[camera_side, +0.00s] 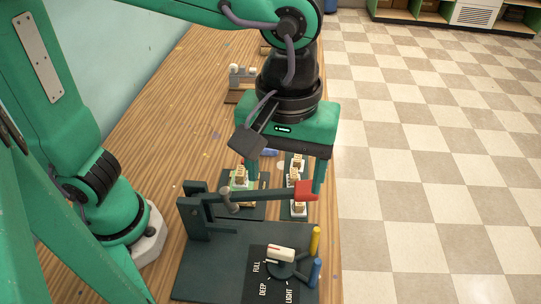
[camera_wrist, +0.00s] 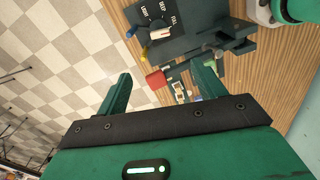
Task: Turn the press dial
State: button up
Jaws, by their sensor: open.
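The press dial (camera_side: 281,254) is a pale knob on a dark round base, on a black label plate marked FULL, DEEP and LIGHT. Its bar lies roughly left to right in the side view; which mark it points to is hard to tell. The dial also shows at the top of the wrist view (camera_wrist: 159,29). My gripper (camera_side: 282,178) is open and empty, above and behind the dial, over the press lever's red end (camera_side: 305,190). In the wrist view its two fingers (camera_wrist: 162,70) are wide apart and clear of the dial.
The dark press base (camera_side: 215,262) carries the lever (camera_side: 265,194), a yellow peg (camera_side: 315,240) and a blue peg (camera_side: 315,271) right of the dial. Small pale stamps (camera_side: 299,163) stand on dark trays behind the press. The table's right edge is close by.

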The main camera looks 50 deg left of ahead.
send_over(281, 251)
notch_tip(281, 251, down, 14)
jog(key=shift+r, duration=0.1)
jog(key=shift+f, duration=3.85)
jog(key=shift+c, duration=0.4)
jog(key=c, duration=1.3)
